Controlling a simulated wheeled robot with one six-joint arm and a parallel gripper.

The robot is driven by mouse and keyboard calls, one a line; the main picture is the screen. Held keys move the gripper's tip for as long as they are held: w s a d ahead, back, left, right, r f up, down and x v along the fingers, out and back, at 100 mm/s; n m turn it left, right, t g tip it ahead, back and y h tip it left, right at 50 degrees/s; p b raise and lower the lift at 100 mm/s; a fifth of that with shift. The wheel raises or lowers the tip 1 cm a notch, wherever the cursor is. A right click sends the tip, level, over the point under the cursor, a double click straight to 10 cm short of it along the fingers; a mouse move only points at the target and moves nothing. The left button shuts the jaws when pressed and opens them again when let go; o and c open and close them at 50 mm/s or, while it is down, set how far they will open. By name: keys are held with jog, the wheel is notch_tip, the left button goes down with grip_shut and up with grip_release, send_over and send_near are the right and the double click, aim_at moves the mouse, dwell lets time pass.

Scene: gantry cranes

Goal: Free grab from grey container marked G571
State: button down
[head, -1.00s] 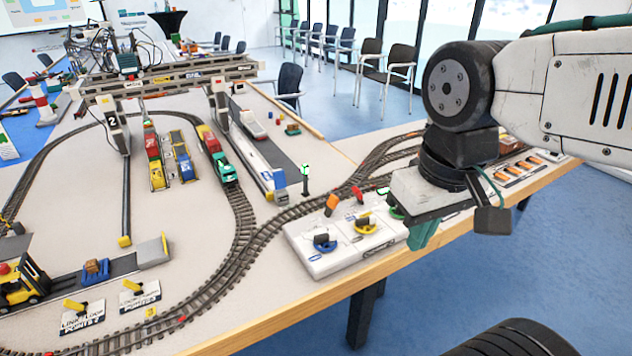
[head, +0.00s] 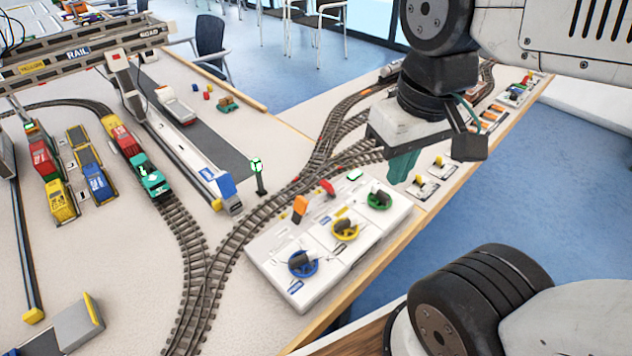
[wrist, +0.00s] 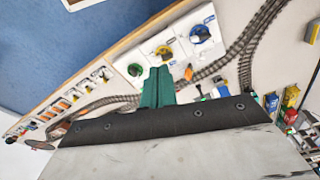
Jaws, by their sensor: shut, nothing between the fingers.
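My gripper (head: 402,166) has green fingers pressed together with nothing between them. It hangs above the table's front edge, over the right end of the white control panel; the fingers also show in the wrist view (wrist: 157,87). I cannot make out a grey container marked G571, nor the grab.
The white control panel (head: 285,262) carries blue (head: 303,264), yellow (head: 345,230) and green (head: 380,201) dials and orange and red levers. A green signal post (head: 259,176) stands behind it. A green locomotive (head: 148,176) is on the track. Small switches (head: 424,188) line the table edge.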

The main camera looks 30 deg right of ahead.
jog(key=w+f+m+g+y, duration=0.35)
jog(key=w+m, duration=0.25)
jog(key=w, duration=0.6)
jog(key=m+y, duration=0.4)
jog(key=m, duration=0.4)
send_near(299, 211)
jog(key=w+d+r, duration=0.2)
jog(key=d+r, duration=0.1)
jog(key=d, duration=0.1)
jog(key=shift+w+d, duration=0.3)
jog(key=shift+a+f, duration=0.1)
jog(key=x, duration=1)
jog(key=shift+s, duration=0.1)
jog(key=shift+h, duration=0.25)
